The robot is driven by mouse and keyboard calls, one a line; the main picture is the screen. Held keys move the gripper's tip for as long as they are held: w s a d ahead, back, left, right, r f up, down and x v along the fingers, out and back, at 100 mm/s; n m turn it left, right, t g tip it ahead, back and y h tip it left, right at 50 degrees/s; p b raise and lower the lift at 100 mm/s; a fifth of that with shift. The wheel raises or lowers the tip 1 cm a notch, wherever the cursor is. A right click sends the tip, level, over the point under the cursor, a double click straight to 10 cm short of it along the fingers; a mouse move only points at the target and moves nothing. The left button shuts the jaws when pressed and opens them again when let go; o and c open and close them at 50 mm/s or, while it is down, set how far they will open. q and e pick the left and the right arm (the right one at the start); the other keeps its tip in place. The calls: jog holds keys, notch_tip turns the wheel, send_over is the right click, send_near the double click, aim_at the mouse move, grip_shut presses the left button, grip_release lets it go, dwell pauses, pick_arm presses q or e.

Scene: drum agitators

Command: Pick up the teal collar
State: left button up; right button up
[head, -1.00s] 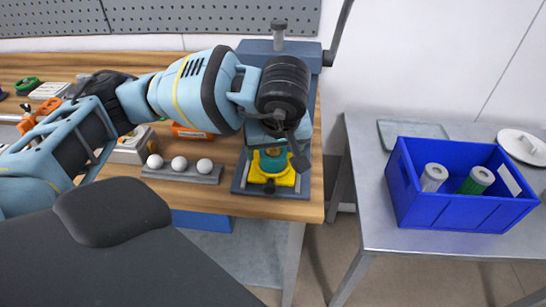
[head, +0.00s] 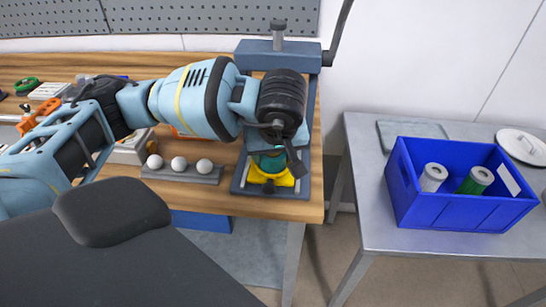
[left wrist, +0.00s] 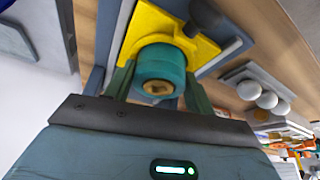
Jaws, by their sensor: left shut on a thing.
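The teal collar (left wrist: 161,64) is a short cylinder with a brassy centre on its near face, seen in the left wrist view. It is at the yellow block (left wrist: 150,28) of the press; I cannot tell whether it touches it. My left gripper (left wrist: 160,75) has its two dark green fingers closed on either side of the collar. In the head view the left gripper (head: 270,153) reaches down in front of the press, and my wrist hides most of the collar. A strip of yellow block (head: 272,175) shows below. My right gripper is not in view.
The grey press (head: 258,50) with its lever stands at the bench's right end. A grey holder (head: 180,175) with three white balls is left of it. A blue crate (head: 450,214) with two cylinders sits on the metal table at right, past a gap.

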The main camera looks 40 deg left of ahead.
pick_arm(q)
jog(key=shift+r, duration=0.1)
jog(key=shift+r+p, duration=1)
jog(key=shift+r, duration=1)
jog(key=s+a+r+p, duration=0.1)
jog(key=s+p, duration=0.4)
jog(key=s, duration=1.1)
jog(key=shift+a, duration=0.2)
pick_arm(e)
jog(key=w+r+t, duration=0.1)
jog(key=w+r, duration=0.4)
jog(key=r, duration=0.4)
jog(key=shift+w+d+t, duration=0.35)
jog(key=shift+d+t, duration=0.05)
pick_arm(q)
jog(key=shift+w+d+f, duration=0.1)
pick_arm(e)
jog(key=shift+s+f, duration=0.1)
